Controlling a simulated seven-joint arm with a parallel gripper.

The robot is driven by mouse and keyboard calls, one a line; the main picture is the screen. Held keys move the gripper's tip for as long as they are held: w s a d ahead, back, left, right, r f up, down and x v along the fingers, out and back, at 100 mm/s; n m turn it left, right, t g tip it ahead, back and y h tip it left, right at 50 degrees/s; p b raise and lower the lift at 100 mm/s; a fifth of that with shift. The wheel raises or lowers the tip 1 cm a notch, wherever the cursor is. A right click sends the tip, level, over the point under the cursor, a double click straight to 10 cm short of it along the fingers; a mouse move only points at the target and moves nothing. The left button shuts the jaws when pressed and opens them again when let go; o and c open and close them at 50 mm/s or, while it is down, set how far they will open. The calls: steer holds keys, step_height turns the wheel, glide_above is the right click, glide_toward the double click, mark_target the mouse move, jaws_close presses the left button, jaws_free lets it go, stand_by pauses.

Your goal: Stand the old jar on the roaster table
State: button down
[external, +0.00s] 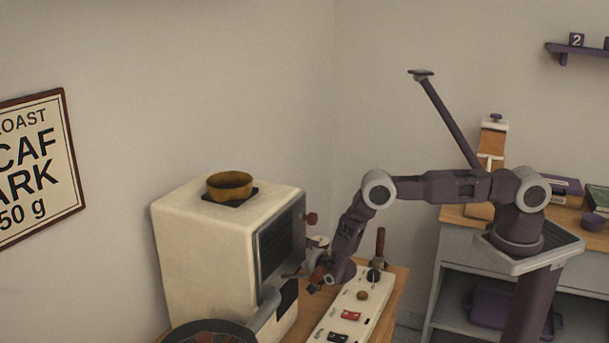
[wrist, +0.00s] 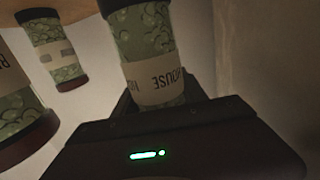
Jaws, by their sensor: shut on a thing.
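In the wrist view, a jar of green beans with a pale label reading "HOUSE" upside down (wrist: 155,40) is at my gripper (wrist: 163,98). My gripper is shut on it; the fingertips are hard to make out in the dark. Two more jars of green beans show at the left: one with a pale label with grey bars (wrist: 55,50), and a partly cut-off one with a dark red end (wrist: 18,120). I cannot tell which is the old jar. In the external view my gripper (external: 317,278) is low in front of the cream roaster (external: 200,255); the held jar is not clear there.
A brass bowl (external: 230,184) sits on the roaster. A dark pan (external: 210,334) is at its front. A pale switch panel (external: 350,312) lies on the wooden table (external: 393,297), close below my arm. A grey cabinet (external: 455,250) stands at the right.

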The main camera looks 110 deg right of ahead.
step_height(320, 180, down, 4)
steer(key=shift+w+d+f, duration=0.1)
steer(key=shift+w+d, duration=0.05)
steer(key=shift+f, duration=0.15)
steer(key=c, duration=0.6)
jaws_free()
steer(key=s+a+r, duration=0.1)
steer(key=a, duration=0.1)
steer(key=shift+s+a+r, duration=0.3)
steer(key=shift+s+r, duration=0.05)
steer(key=shift+r, duration=0.05)
step_height(320, 180, up, 5)
steer(key=shift+f, duration=0.1)
steer(key=shift+r, duration=0.35)
